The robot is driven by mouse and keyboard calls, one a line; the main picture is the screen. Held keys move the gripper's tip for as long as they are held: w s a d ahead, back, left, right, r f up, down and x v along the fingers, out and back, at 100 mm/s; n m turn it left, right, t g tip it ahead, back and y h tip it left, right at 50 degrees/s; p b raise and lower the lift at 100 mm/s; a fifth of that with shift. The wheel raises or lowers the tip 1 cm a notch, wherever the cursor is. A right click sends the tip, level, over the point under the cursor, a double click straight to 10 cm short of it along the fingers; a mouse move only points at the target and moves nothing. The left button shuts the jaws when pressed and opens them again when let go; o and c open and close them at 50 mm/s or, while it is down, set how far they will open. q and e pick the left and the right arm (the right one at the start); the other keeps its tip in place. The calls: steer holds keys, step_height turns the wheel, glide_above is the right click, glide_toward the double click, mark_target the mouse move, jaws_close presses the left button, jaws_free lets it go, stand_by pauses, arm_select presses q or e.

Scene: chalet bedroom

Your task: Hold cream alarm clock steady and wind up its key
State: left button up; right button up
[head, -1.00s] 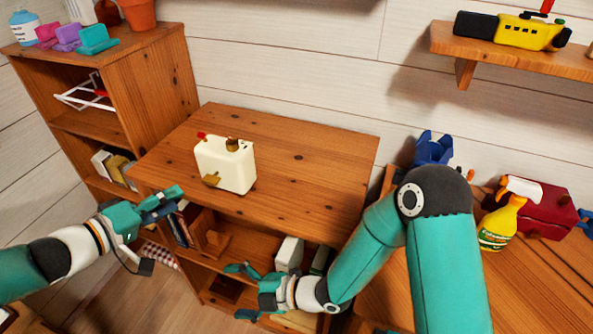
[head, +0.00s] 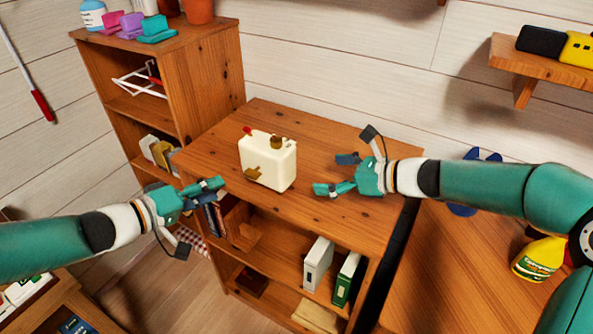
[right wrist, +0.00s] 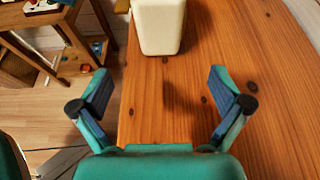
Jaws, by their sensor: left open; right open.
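The cream alarm clock (head: 267,162) stands upright on the wooden cabinet top (head: 330,140). It has a brass-coloured key (head: 252,173) low on its front-left face, a brass part (head: 277,142) on top and a small red part (head: 247,130) at its upper left corner. My left gripper (head: 214,191) is open and empty, left of the clock near the cabinet's front edge. My right gripper (head: 334,174) is open and empty, to the right of the clock and apart from it. In the right wrist view the clock's cream side (right wrist: 158,25) lies ahead, between and beyond the open fingers (right wrist: 165,85).
A taller shelf (head: 215,80) with a bottle, coloured clips and a pot stands at the left. A yellow spray bottle (head: 540,258) stands at the right. The cabinet top around the clock is clear.

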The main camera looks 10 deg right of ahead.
mark_target(276, 171)
steer(key=x, duration=1.5)
steer(key=shift+w+a+f, duration=0.1)
steer(key=shift+w+a, duration=0.05)
steer(key=shift+a, duration=0.15)
